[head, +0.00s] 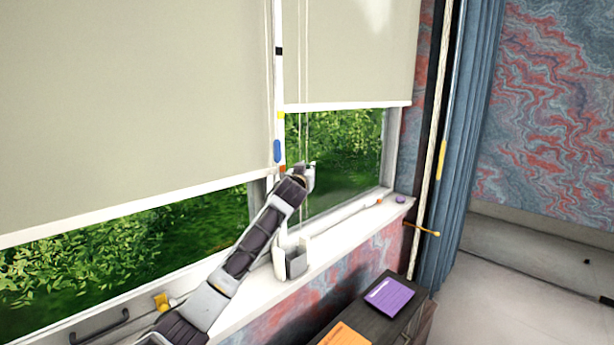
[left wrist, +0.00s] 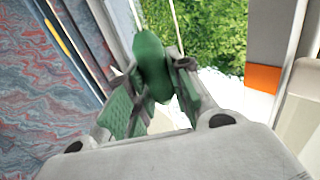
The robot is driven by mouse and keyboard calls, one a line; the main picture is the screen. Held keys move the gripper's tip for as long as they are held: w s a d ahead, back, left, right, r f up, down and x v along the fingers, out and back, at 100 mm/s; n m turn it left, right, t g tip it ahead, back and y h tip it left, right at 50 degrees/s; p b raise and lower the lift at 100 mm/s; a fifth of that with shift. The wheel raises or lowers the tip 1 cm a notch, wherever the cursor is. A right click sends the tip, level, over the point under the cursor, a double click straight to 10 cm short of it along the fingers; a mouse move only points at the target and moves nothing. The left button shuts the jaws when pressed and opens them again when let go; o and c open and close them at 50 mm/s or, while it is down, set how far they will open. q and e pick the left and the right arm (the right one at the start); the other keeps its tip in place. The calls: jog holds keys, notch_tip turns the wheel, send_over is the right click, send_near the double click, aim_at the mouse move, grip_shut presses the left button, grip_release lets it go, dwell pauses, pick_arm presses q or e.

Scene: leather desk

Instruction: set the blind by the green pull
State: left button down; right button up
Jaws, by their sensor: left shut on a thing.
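The green pull (left wrist: 152,65) is between the fingers of my left gripper (left wrist: 155,95) in the left wrist view, and the gripper is shut on it. Thin cords (head: 303,60) run down to the gripper. The right blind (head: 345,55) ends above a strip of bare glass. The left blind (head: 130,100) hangs lower, with a slanted bottom edge. My right gripper is in neither view.
A blue pull (head: 277,151) hangs close to the left gripper. A grey holder (head: 292,262) stands on the sill (head: 340,235) beside my arm. A blue curtain (head: 468,130) hangs at the right. A purple book (head: 390,296) lies on the dark cabinet below.

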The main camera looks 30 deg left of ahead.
pick_arm(q)
notch_tip(320, 180, up, 4)
jog(key=shift+r+p, duration=0.15)
jog(key=shift+p, duration=0.9)
notch_tip(320, 180, up, 3)
jog(key=shift+r+p, duration=0.15)
jog(key=shift+p, duration=0.8)
jog(key=shift+r+p, duration=0.65)
jog(key=shift+r, duration=0.55)
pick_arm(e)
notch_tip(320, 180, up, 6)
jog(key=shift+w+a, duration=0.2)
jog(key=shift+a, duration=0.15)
